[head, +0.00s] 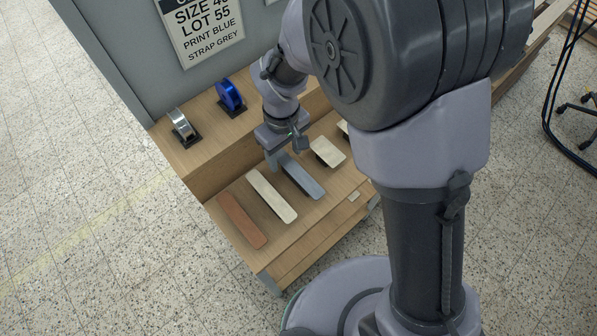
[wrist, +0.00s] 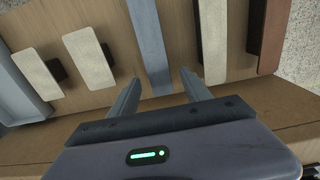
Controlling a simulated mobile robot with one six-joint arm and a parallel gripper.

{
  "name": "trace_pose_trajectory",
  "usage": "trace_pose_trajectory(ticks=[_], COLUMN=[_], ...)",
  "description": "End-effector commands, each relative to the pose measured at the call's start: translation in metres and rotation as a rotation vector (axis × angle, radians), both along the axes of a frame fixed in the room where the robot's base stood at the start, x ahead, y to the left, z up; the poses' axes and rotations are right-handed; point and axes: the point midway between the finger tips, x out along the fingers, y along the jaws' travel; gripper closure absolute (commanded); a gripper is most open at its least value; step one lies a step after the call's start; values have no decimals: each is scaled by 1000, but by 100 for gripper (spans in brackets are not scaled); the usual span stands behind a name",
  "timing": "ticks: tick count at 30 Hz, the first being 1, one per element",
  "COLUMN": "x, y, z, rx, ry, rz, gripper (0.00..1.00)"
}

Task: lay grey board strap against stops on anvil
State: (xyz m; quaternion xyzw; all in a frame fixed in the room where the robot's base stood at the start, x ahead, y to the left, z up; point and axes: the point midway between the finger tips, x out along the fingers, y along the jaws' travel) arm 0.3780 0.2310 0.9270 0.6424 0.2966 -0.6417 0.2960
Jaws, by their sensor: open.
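The grey board strap (head: 305,180) lies flat on the wooden bench, right of a cream strap (head: 271,197) and a brown strap (head: 242,220). My gripper (head: 276,160) is low over the far end of the grey strap. In the wrist view, the open fingers (wrist: 160,76) lie on either side of the grey strap (wrist: 149,38), near its end. Whether they touch it, I cannot tell. The cream strap (wrist: 212,35) and brown strap (wrist: 268,38) also show there. I cannot make out the anvil or its stops in either view.
Cream pieces on dark blocks (head: 328,152) stand right of the straps. A sign (head: 202,28) reads "PRINT BLUE" and "STRAP GREY". A small pale piece (head: 354,196) lies near the bench's front edge.

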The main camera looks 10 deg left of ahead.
Motion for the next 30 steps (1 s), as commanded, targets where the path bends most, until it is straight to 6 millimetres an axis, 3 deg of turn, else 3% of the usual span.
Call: trace_pose_trajectory(ticks=[17,26,30], x=[0,0,0], y=[0,0,0], z=[-5,-5,-5], rx=[0,0,0], ry=[0,0,0], rz=[0,0,0], gripper=[44,99,100])
